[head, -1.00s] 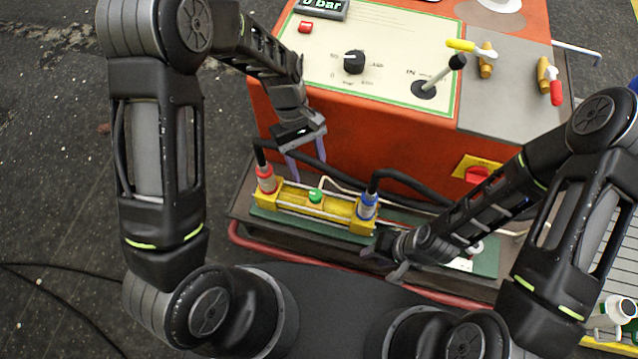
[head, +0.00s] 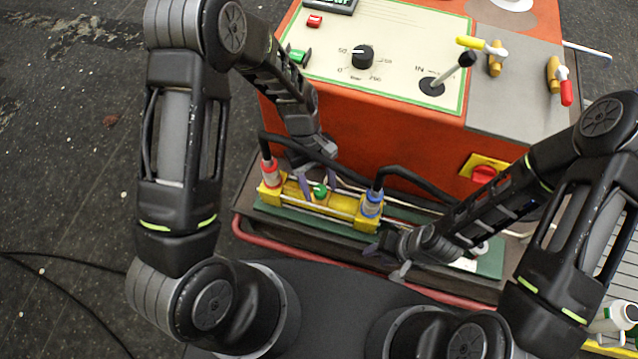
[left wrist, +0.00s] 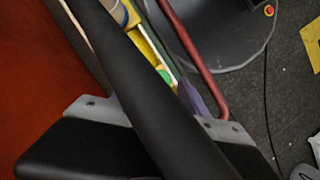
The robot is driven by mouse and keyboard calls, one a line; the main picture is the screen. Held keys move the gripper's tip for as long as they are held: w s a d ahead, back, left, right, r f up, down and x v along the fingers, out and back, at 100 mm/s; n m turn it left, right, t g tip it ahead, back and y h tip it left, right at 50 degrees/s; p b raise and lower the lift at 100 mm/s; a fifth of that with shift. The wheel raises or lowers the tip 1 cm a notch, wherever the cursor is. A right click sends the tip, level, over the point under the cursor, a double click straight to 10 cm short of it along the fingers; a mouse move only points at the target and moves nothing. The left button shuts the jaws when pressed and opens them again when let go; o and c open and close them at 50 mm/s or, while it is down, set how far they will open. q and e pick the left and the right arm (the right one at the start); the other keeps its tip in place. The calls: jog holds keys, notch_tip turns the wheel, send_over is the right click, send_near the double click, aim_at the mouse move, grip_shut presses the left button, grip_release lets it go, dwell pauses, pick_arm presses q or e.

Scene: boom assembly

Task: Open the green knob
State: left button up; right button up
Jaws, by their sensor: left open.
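The small green knob (head: 320,189) sits mid-way along a yellow block (head: 345,210) with two metal rods. It shows partly in the left wrist view (left wrist: 165,77), beside a black hose. My left gripper (head: 319,182) is open at the green knob, with purple fingers reaching down on either side of it in the head view. I cannot tell if they touch it. In the left wrist view one purple finger (left wrist: 191,98) shows near the knob; the hose hides much of the rest. My right gripper (head: 386,262) is low over the green base right of the block, fingers apart and empty.
A red connector (head: 269,172) and a blue connector (head: 372,203) with black hoses stand at the block's ends. One hose (head: 300,148) arches by my left gripper. The orange machine (head: 400,150) stands behind. Its panel has another green control (head: 298,56).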

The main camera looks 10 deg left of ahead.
pick_arm(q)
jog(key=shift+c, duration=0.2)
grip_shut()
dwell(0.3)
jog(key=shift+n, duration=0.5)
pick_arm(e)
jog(key=shift+r, duration=0.1)
pick_arm(q)
jog(key=n+t+h, duration=0.1)
jog(key=n, duration=0.2)
jog(key=shift+s+a+r+p, duration=0.1)
jog(key=shift+p, duration=0.3)
pick_arm(e)
jog(key=shift+r, duration=0.3)
pick_arm(q)
jog(key=shift+n+t+h, duration=0.3)
jog(key=shift+n+t, duration=0.5)
jog(key=shift+n, duration=1.2)
jog(key=shift+o, duration=0.2)
grip_release()
